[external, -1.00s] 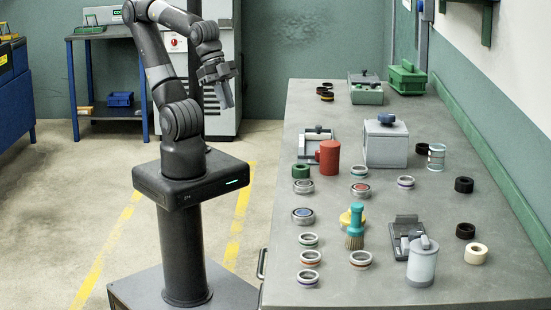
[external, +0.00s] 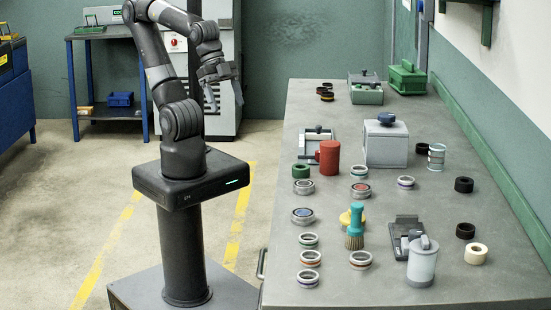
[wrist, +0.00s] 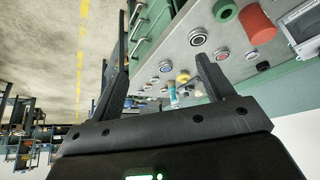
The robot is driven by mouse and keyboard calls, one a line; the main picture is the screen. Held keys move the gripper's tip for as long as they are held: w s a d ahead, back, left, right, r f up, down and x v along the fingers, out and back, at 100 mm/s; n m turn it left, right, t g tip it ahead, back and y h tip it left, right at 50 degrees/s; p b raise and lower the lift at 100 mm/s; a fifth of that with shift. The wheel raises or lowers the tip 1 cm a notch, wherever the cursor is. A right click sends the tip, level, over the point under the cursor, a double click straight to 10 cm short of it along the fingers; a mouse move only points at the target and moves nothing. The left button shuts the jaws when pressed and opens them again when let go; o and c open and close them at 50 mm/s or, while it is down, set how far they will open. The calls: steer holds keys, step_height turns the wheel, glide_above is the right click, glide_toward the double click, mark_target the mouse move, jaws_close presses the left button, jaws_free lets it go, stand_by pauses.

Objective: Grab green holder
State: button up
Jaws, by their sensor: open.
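A small green ring-shaped piece (external: 301,171) stands on the grey workbench near its left edge, left of a red cylinder. It also shows at the top of the wrist view (wrist: 225,11). A larger green caddy with a handle (external: 407,78) stands at the bench's far right corner. I cannot tell for certain which of the two is the green holder. My gripper (external: 224,97) is open and empty, raised left of the bench and apart from both. In the wrist view its two fingers (wrist: 160,50) are spread wide with nothing between them.
The workbench (external: 400,283) carries several metal rings, a red cylinder (external: 328,158), a grey box (external: 386,144), a teal brush (external: 355,228) and a grey canister (external: 422,262). A green-grey device (external: 366,89) sits near the caddy. Floor between my base and the bench is clear.

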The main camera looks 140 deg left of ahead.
steer(key=w+a+f+m+g, duration=0.2)
steer(key=w+a+f+g, duration=0.1)
steer(key=w+a, duration=0.55)
steer(key=m+g, duration=0.2)
steer(key=g, duration=0.1)
glide_above(301, 166)
step_height(301, 166, down, 7)
step_height(301, 166, down, 11)
steer(key=shift+w+d+r, duration=0.1)
steer(key=shift+c, duration=0.2)
steer(key=c, duration=1)
steer(key=shift+r, duration=0.1)
